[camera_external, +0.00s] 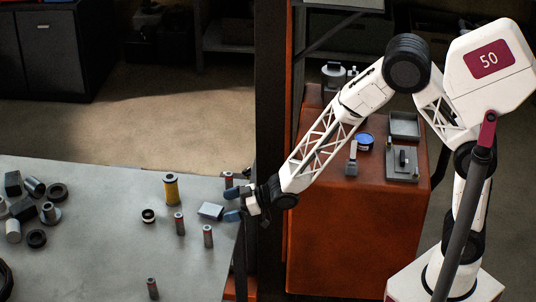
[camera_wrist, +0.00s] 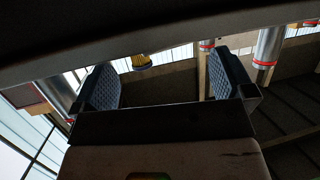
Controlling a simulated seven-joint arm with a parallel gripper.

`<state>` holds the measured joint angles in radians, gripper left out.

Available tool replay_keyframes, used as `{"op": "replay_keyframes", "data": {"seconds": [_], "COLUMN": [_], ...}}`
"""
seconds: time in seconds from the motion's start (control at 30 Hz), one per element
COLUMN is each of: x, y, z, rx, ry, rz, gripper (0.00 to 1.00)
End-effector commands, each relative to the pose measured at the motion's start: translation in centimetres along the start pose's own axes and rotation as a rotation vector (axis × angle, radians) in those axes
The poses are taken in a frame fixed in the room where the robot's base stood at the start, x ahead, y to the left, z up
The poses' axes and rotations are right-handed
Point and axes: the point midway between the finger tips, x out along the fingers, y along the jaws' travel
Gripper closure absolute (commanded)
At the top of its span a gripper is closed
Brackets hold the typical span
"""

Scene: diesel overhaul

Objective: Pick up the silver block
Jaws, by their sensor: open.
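The silver block (camera_external: 210,211) is a small pale grey box lying on the grey table (camera_external: 110,270) near its right edge. In the external view my gripper (camera_external: 232,204) is low over the table's right edge, just right of the block, with its fingers spread and pointing left. The block appears just beyond the fingertips, apart from them. In the wrist view my gripper (camera_wrist: 161,76) shows two dark padded fingers with an empty gap. I cannot make out the block there.
A yellow cylinder (camera_external: 171,189) and several small red-topped cylinders (camera_external: 179,224) stand around the block. Dark and silver parts (camera_external: 48,213) cluster at the far left. An orange cabinet (camera_external: 350,230) stands right of the table.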

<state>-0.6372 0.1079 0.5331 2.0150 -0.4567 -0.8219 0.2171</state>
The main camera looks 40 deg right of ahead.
Motion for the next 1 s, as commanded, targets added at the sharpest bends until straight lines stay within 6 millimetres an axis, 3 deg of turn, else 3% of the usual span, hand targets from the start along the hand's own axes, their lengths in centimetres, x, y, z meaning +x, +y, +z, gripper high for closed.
{"op": "replay_keyframes", "data": {"seconds": [0.63, 1.0], "x": [4.6, 5.1], "y": [0.1, 0.1], "z": [-0.2, -0.2], "rx": [0.0, 0.0], "ry": [-0.002, 0.0], "rz": [0.0, 0.0], "gripper": [0.0, 0.0]}}
